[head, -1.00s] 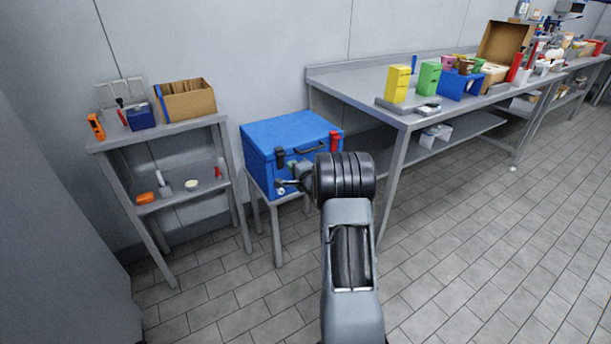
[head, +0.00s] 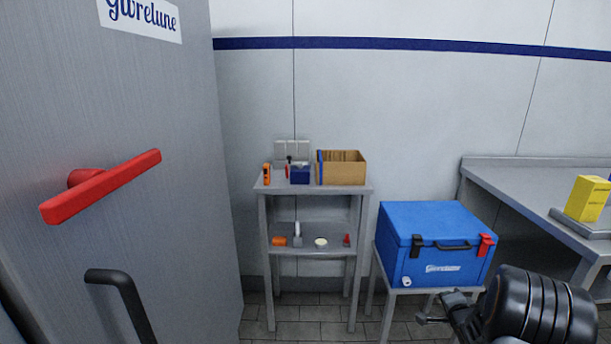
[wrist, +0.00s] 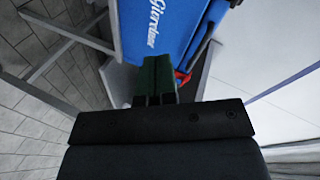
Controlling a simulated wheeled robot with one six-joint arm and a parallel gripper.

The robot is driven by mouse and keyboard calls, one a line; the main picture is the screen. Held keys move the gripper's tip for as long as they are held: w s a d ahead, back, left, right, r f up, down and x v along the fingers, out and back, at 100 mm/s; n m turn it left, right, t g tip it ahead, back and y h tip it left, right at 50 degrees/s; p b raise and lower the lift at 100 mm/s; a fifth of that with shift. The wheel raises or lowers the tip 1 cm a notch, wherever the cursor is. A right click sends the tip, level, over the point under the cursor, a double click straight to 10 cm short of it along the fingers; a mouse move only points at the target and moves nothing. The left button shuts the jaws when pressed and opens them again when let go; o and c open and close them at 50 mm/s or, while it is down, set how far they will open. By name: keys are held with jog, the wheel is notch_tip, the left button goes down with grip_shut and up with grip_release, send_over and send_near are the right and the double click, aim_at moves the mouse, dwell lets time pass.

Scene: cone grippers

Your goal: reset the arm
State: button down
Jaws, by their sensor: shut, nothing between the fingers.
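My gripper (wrist: 155,82) shows in the wrist view as two dark green fingers side by side, closed together with nothing between them. In the head view my arm is at the lower right, and the gripper end (head: 432,319) is small and partly hidden behind the black wrist joint. The gripper is in front of the blue cooler box (head: 437,240) and apart from it as far as I can tell. The blue box (wrist: 155,30) also shows in the wrist view, beyond the fingers.
The cooler stands on a small grey stand. A grey shelf (head: 312,238) to its left holds a cardboard box (head: 342,167) and small items. A metal bench (head: 540,200) is at the right. A grey door with a red handle (head: 100,188) is close at the left.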

jog(key=s+a+r+n+g+p, duration=0.3)
jog(key=s+n+g, duration=0.1)
jog(key=s+g, duration=0.15)
jog(key=s+a+r+n+g+p, duration=0.3)
jog(key=s+g+p, duration=0.1)
jog(key=s, duration=0.2)
jog(key=s+a+r+n+y+p, duration=0.1)
jog(key=s+a+r+n+p, duration=0.2)
jog(key=a+r, duration=0.4)
jog(key=s+a+r+n+y+p, duration=0.1)
jog(key=s+a+r+p, duration=0.4)
jog(key=r, duration=0.7)
jog(key=s+a+r+n+y+p, duration=0.1)
jog(key=s+a+r+n+p, duration=0.3)
jog(key=a+r+p, duration=0.3)
notch_tip(320, 180, up, 2)
jog(key=shift+s+a+r+n, duration=0.15)
jog(key=shift+a+r+n, duration=0.15)
jog(key=shift+a, duration=0.75)
jog(key=shift+g, duration=0.25)
